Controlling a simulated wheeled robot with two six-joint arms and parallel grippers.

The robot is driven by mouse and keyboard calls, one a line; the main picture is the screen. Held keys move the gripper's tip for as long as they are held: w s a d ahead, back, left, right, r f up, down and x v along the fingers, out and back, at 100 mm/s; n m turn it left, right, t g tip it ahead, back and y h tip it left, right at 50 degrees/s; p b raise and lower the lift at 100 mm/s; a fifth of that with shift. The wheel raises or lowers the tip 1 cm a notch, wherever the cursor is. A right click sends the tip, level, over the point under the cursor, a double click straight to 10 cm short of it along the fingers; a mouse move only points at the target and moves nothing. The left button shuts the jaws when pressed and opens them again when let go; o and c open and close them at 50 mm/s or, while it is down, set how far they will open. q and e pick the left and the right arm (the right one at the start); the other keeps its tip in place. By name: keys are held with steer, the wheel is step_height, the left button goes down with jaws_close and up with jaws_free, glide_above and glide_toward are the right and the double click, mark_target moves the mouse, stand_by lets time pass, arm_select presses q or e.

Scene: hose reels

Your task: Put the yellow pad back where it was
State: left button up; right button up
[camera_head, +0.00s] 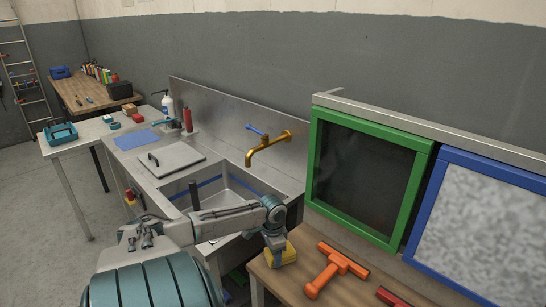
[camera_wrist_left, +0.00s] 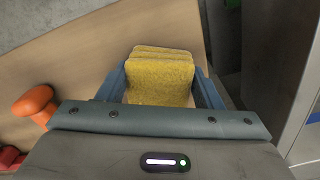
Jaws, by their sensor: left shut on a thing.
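The yellow pad (camera_head: 283,256) is at the left end of the wooden bench, under my left gripper (camera_head: 274,248). In the left wrist view the yellow pad (camera_wrist_left: 160,77) sits between the two blue-grey fingers, and the gripper is shut on it. The pad is close to the bench top; I cannot tell whether it touches the wood. Its lower part is hidden by the gripper body in the wrist view. My right gripper is not in view.
An orange squeegee-like tool (camera_head: 335,270) lies on the wooden bench (camera_head: 403,283) right of the pad, with a red item (camera_head: 392,297) beyond it. A green-framed dark panel (camera_head: 366,175) and a blue-framed panel (camera_head: 485,225) stand behind. A steel sink (camera_head: 238,186) with a brass tap (camera_head: 267,146) is to the left.

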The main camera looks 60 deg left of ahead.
arm_select(q)
steer(key=o, duration=0.9)
steer(key=shift+o, duration=0.2)
step_height(320, 180, up, 12)
steer(key=p, duration=0.1)
steer(key=shift+r, duration=0.15)
